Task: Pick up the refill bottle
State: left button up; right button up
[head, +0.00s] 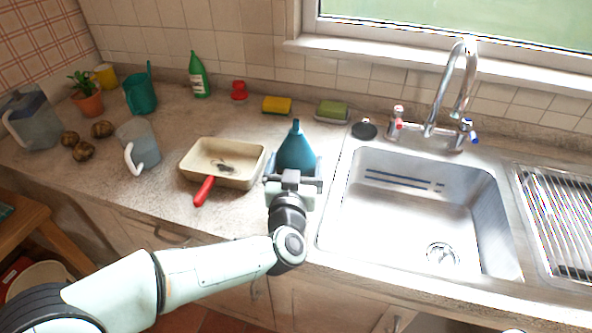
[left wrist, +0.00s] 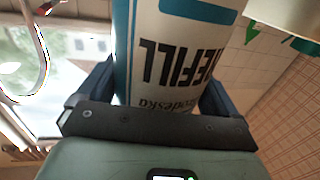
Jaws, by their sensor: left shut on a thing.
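The refill bottle is teal with a cone-shaped top (head: 296,150) and shows in the head view just left of the sink. Its white label with "REFILL" upside down fills the upper middle of the left wrist view (left wrist: 178,50). My left gripper (head: 293,181) is shut on the bottle, with a dark finger on each side of it in the left wrist view (left wrist: 158,88). The gripper hides the bottle's lower part in the head view, so I cannot tell whether it touches the counter. My right gripper is not in view.
A cream pan (head: 222,163) with a red handle sits left of the bottle. A yellow sponge (head: 277,105) and a green sponge on a dish (head: 331,111) lie behind. The sink (head: 420,210) and tap (head: 455,90) are to the right. A clear jug (head: 138,147) stands farther left.

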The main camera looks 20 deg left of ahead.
pick_arm(q)
notch_tip(320, 180, up, 19)
jog(key=p, duration=0.8)
send_over(296, 120)
jog(key=shift+s+r, duration=0.1)
jog(key=shift+a+r, duration=0.15)
jog(key=shift+r, duration=0.2)
jog(key=w+a+f, duration=0.1)
jog(key=w+a, duration=0.1)
jog(key=a, duration=0.5)
jog(key=w+a+f, duration=0.2)
jog(key=w+a, duration=0.1)
jog(key=a, duration=0.4)
jog(key=s+a+f, duration=0.2)
jog(key=a+f, duration=0.7)
jog(key=a, duration=0.4)
jog(key=shift+a+f, duration=0.15)
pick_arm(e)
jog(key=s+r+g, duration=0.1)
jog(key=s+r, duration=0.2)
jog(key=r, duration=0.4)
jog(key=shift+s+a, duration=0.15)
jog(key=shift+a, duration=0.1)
pick_arm(q)
jog(key=shift+f, duration=0.1)
